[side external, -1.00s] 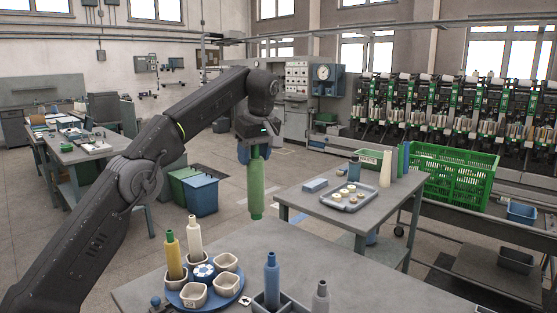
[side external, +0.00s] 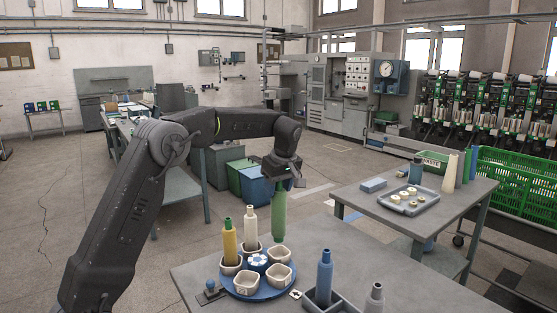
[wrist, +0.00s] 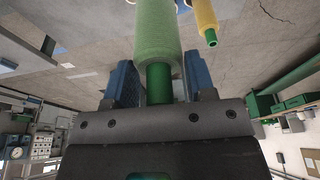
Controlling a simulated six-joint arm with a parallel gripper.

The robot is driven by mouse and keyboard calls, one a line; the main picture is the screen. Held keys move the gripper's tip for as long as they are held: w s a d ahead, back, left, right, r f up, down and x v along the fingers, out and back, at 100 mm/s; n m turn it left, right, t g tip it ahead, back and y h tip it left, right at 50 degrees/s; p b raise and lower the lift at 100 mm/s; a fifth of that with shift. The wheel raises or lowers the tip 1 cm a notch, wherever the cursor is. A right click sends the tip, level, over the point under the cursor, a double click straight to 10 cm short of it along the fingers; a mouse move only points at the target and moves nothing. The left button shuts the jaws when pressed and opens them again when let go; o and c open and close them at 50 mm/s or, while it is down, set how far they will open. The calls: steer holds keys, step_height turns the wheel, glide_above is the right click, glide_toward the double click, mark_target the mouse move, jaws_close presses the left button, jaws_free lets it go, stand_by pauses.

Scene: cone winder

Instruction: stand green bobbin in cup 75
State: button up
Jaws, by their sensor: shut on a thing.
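My gripper (side external: 281,183) is shut on the top neck of the green bobbin (side external: 279,217) and holds it upright. In the wrist view the green bobbin (wrist: 158,35) runs out from between the blue fingers (wrist: 155,82). Its lower end appears just above or behind the far right cup (side external: 278,256) of the blue round carousel (side external: 228,286); I cannot tell which. That cup, a right cup (side external: 279,275) and a front cup (side external: 246,283) look empty. A yellow bobbin (side external: 230,243) and a cream bobbin (side external: 249,222) stand in the other cups. No cup number is legible.
A blue bobbin (side external: 324,276) stands in a grey divided box (side external: 322,304), with a grey bobbin (side external: 375,299) beside it at the front. A blue-knobbed piece (side external: 210,288) sits left of the carousel. The bench (side external: 345,243) is bare behind the box.

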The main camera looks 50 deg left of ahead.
glide_toward(278, 234)
steer(key=a+f, duration=0.1)
steer(key=f, duration=0.1)
steer(key=w+a+f, duration=0.1)
steer(key=a+f, duration=0.2)
steer(key=f, duration=0.1)
steer(key=shift+w+a, duration=0.25)
steer(key=shift+a, duration=0.15)
steer(key=shift+f, duration=0.2)
stand_by(0.7)
steer(key=shift+f, duration=2)
steer(key=shift+f, duration=0.5)
steer(key=o, duration=1)
steer(key=shift+c, duration=0.2)
